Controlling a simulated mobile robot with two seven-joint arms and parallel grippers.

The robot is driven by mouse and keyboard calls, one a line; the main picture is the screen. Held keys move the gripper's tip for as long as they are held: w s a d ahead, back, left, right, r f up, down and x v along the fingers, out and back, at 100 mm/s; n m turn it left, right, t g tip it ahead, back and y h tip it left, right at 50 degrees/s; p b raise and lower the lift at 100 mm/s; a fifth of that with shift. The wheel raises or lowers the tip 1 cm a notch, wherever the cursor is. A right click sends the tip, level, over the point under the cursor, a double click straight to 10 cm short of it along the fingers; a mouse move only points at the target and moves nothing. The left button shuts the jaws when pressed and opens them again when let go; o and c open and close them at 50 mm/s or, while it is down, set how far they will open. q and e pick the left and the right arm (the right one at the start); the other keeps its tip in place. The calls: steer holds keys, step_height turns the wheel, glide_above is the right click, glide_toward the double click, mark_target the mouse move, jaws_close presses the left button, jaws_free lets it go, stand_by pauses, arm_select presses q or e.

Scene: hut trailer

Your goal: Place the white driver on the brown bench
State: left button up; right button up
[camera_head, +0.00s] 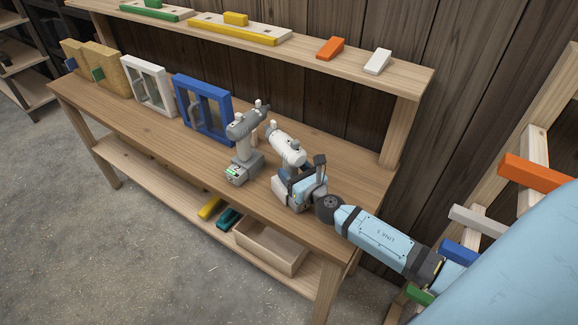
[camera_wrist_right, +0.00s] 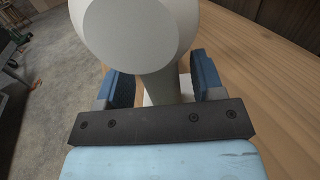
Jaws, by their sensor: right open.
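The white driver (camera_head: 288,150) stands upright near the right end of the brown bench (camera_head: 345,185), its head pointing to the back left. My right gripper (camera_head: 295,180) reaches it from the right at handle height. In the right wrist view, the white driver (camera_wrist_right: 140,30) fills the top, and its handle passes between the two blue fingers of my right gripper (camera_wrist_right: 163,80). The fingers are apart, with a gap visible beside the handle. The driver's base is partly hidden by the gripper. My left gripper is not in view.
A grey driver (camera_head: 245,128) stands close on the left. A blue frame (camera_head: 203,108) and a white frame (camera_head: 150,84) stand further left. An upper shelf (camera_head: 400,72) runs behind. A wooden box (camera_head: 270,250) sits on the lower shelf. The bench's front left is clear.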

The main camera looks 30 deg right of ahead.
steer(key=s+b, duration=0.1)
steer(key=s, duration=0.8)
steer(key=shift+s+b, duration=0.3)
steer(key=shift+b, duration=0.05)
